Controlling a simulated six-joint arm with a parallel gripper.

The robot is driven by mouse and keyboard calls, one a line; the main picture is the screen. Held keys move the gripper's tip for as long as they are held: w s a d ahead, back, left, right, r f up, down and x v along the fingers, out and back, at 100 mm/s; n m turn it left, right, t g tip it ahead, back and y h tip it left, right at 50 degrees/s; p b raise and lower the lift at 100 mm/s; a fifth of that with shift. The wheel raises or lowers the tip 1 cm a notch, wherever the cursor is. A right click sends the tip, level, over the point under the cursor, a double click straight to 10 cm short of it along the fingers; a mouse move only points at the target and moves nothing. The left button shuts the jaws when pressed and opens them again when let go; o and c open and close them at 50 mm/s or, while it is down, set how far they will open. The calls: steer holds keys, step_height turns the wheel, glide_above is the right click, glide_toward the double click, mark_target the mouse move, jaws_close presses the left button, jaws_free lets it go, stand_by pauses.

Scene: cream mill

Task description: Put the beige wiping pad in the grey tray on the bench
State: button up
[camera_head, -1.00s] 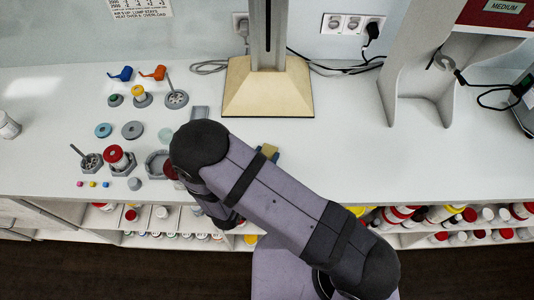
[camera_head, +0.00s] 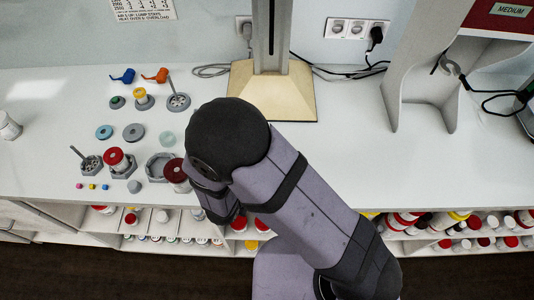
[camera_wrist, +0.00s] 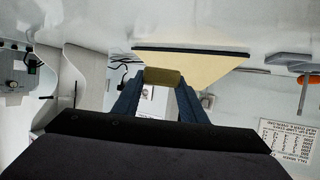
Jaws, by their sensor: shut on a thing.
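The beige wiping pad (camera_wrist: 163,76) is held between the blue fingertips of my gripper (camera_wrist: 162,82) in the wrist view. The gripper is shut on it, and the pad shows against the wooden base of the stand behind. In the head view my arm covers both the gripper and the pad. A flat grey thing at the right of the wrist view looks like the grey tray (camera_wrist: 288,59); only part of it shows and it is apart from the gripper. In the head view the tray is hidden behind my arm.
The stand's wooden base (camera_head: 271,92) is at the back of the bench. Cups, discs and a red-lidded jar (camera_head: 177,172) fill the left side. A grey-white frame (camera_head: 425,85) stands at the right. The bench between base and frame is clear.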

steer(key=shift+r, duration=1.2)
steer(key=shift+d+m+g, duration=0.15)
steer(key=shift+m+g, duration=0.15)
steer(key=d+f+m+g+h, duration=0.1)
steer(key=d, duration=0.3)
steer(key=d+f+m+g+h, duration=0.1)
steer(key=d+f+m+h, duration=0.1)
steer(key=d, duration=0.3)
steer(key=d+f+m+g+h, duration=0.1)
steer(key=d+f+h, duration=0.1)
steer(key=d, duration=0.3)
steer(key=shift+s+d+f+m, duration=0.1)
steer(key=shift+d+m, duration=0.05)
steer(key=shift+m, duration=0.25)
steer(key=shift+d+g, duration=0.4)
steer(key=shift+d, duration=0.2)
steer(key=shift+a, duration=0.15)
